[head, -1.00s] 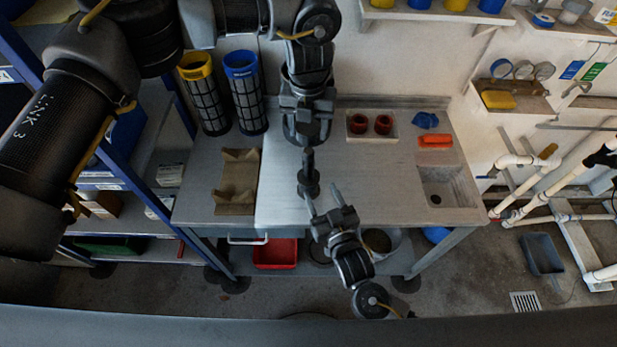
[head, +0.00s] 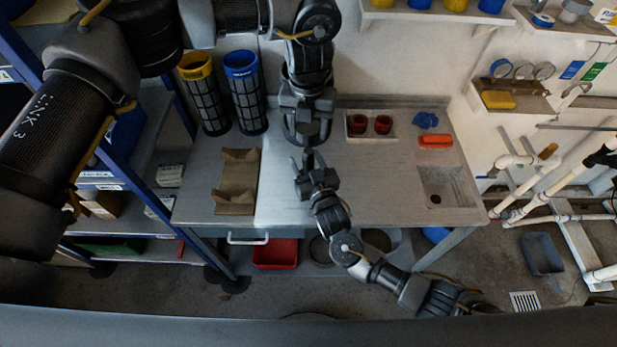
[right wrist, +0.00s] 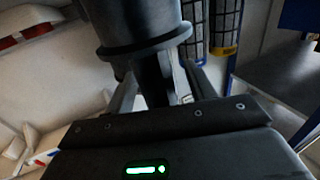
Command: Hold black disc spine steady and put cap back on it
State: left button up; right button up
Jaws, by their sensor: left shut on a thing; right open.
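My left gripper (head: 307,112) comes down from above over the middle of the bench and is shut on the black disc spine, which hangs downward. In the head view the spine's lower part is mostly hidden behind my right gripper (head: 306,160). My right gripper is open, its fingers pointing up the picture at the spine's lower end. In the right wrist view the dark spine (right wrist: 145,35), with a wide flange, stands between and beyond the open fingers; I cannot tell whether they touch it. I cannot make out the cap as a separate part.
A brown cradle (head: 238,182) lies on the bench (head: 380,190) at left. Yellow-topped (head: 205,95) and blue-topped (head: 245,92) mesh cylinders stand behind it. A white tray (head: 370,138) with two red cups, a blue cloth (head: 426,120), a red brush (head: 435,141) and a sink (head: 448,190) are at right.

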aim_at(308, 152)
jog(key=shift+c, duration=0.3)
jog(key=shift+w, duration=0.1)
grip_shut()
pick_arm(q)
jog(key=shift+w+f, duration=0.1)
jog(key=shift+f, duration=2.4)
jog(key=shift+f, duration=0.9)
jog(key=shift+f, duration=0.55)
